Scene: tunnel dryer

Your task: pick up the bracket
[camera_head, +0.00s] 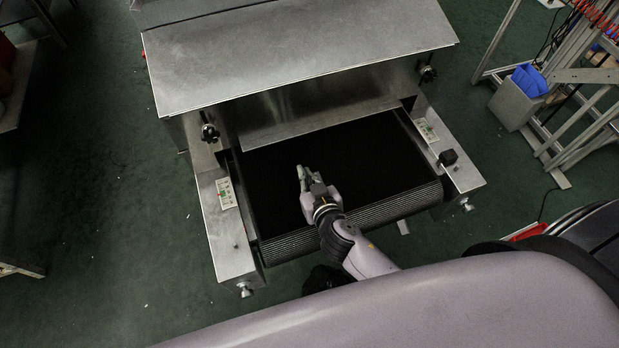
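My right gripper (306,178) is over the black conveyor belt (370,155) of the tunnel dryer, near the belt's front half. Its arm comes in from the lower right. A small pale shape shows at the fingertips, but it is too small to tell whether it is a finger or a held part. I cannot tell whether the fingers are open or shut. I cannot make out a bracket for certain; one may be hidden by the gripper or lost against the dark belt. My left gripper is not in view.
The dryer's metal hood (295,50) stands behind the belt. A grey bin (515,103) with blue contents and metal framing stand at the right. Green floor is clear at left.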

